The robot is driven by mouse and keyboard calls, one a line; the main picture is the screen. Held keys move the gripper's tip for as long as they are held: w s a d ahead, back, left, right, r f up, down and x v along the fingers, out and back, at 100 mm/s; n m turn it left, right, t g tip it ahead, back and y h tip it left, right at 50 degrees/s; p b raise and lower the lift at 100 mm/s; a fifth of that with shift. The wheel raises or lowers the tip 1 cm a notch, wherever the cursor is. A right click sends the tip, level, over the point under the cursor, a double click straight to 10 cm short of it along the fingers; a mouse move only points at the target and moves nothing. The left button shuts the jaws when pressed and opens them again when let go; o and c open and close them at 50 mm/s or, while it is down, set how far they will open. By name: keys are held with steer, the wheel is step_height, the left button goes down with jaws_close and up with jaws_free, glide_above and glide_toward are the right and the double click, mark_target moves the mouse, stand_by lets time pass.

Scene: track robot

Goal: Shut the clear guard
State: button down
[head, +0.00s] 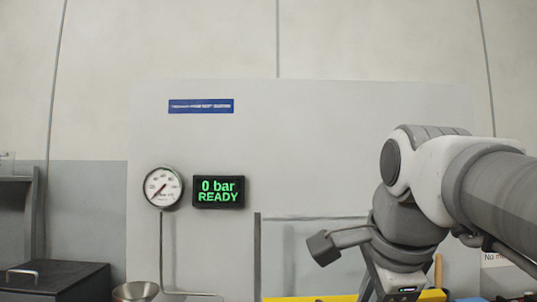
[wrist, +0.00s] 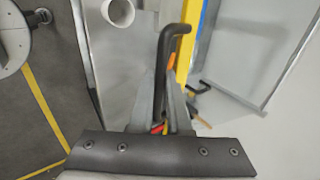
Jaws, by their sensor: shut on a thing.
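The clear guard seems to be the see-through pane with a thin grey edge (wrist: 235,97) at the right of the wrist view. In the head view a thin grey top rail (head: 315,219) and a post may belong to it; I cannot tell how far open it stands. My gripper (wrist: 167,85) shows in the wrist view, its two grey fingers close together around a black bent bar (wrist: 178,30), which looks like a handle. Whether the bar joins the guard is not clear. In the head view the fingers are below the picture edge.
A pressure gauge (head: 163,187) and a display (head: 218,192) reading 0 bar READY are on the back panel. A yellow bar (wrist: 190,40) runs beside the black bar. A dark box (head: 55,280) and a metal bowl (head: 135,291) are at lower left.

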steer(key=shift+w+f, duration=0.1)
steer(key=shift+f, duration=0.65)
steer(key=shift+w+f, duration=0.25)
steer(key=shift+f, duration=0.6)
steer(key=shift+w+f, duration=0.3)
steer(key=shift+f, duration=0.6)
steer(key=shift+w+f, duration=0.25)
steer(key=shift+f, duration=0.6)
steer(key=shift+c, duration=1.2)
jaws_free()
steer(key=shift+r, duration=0.25)
steer(key=shift+r, duration=0.1)
